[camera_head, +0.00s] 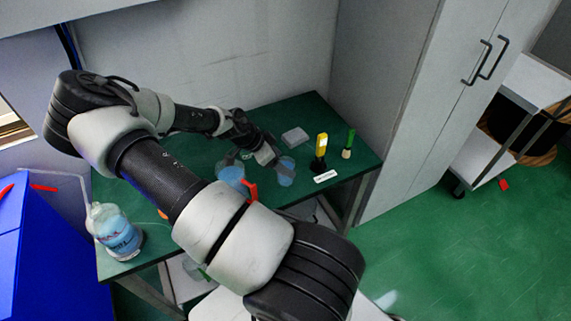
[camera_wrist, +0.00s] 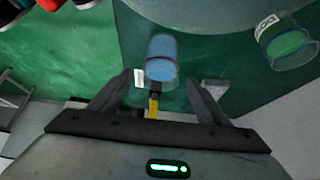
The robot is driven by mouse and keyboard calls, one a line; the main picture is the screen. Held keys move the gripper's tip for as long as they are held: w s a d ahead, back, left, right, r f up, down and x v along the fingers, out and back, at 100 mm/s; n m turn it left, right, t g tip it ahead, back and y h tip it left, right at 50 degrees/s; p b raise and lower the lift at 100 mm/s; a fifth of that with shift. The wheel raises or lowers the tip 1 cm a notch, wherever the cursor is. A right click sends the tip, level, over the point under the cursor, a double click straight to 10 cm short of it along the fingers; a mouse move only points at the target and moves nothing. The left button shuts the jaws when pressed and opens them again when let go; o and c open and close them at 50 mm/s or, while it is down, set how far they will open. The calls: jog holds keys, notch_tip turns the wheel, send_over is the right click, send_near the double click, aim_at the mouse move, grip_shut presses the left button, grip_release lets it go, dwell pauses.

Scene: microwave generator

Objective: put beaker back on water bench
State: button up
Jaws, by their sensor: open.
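A clear beaker with blue contents (camera_head: 286,174) stands on the green bench (camera_head: 270,116), near its right part. My gripper (camera_head: 267,158) is at the beaker's upper left in the head view. In the wrist view my gripper (camera_wrist: 160,80) is open, with one finger on each side of the blue beaker (camera_wrist: 161,57). A gap shows between the beaker and both fingers. A second, wider container with blue contents (camera_head: 230,174) stands left of the beaker, partly hidden by my arm. Which bench is the water bench cannot be told.
A yellow device (camera_head: 321,147), a green-topped item (camera_head: 349,141), a white label (camera_head: 325,177) and a small pale box (camera_head: 295,137) are right of and behind the beaker. A wash bottle (camera_head: 116,232) stands at the left. A grey cabinet (camera_head: 425,110) borders the bench's right.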

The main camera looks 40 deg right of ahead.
jog(key=v, duration=0.9)
jog(key=shift+s, duration=0.1)
